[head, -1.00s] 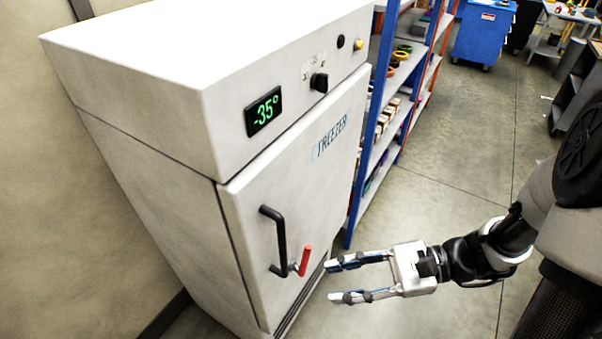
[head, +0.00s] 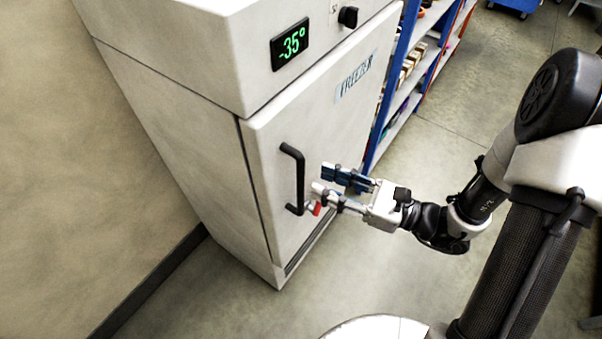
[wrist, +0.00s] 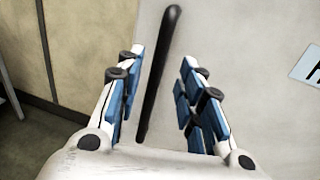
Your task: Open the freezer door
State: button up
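The white freezer (head: 180,105) stands against the wall, with a lit "-35°" display. Its door (head: 345,125) looks shut. The black vertical bar handle (head: 299,180) is on the left side of the door. My gripper (head: 334,184) is open and empty, just right of the handle in the head view. In the wrist view the handle (wrist: 158,75) shows between the two spread fingers (wrist: 157,95); no contact is visible.
A blue shelf rack (head: 405,85) with small goods stands right of the freezer. The beige wall (head: 105,180) is on the left.

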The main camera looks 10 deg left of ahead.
aim_at(301, 174)
jog(key=a, duration=0.3)
jog(key=w+a, duration=0.1)
jog(key=a, duration=0.2)
jog(key=shift+w+a+b, duration=0.15)
jog(key=shift+a+b, duration=0.1)
jog(key=shift+b, duration=0.05)
grip_shut()
dwell(0.4)
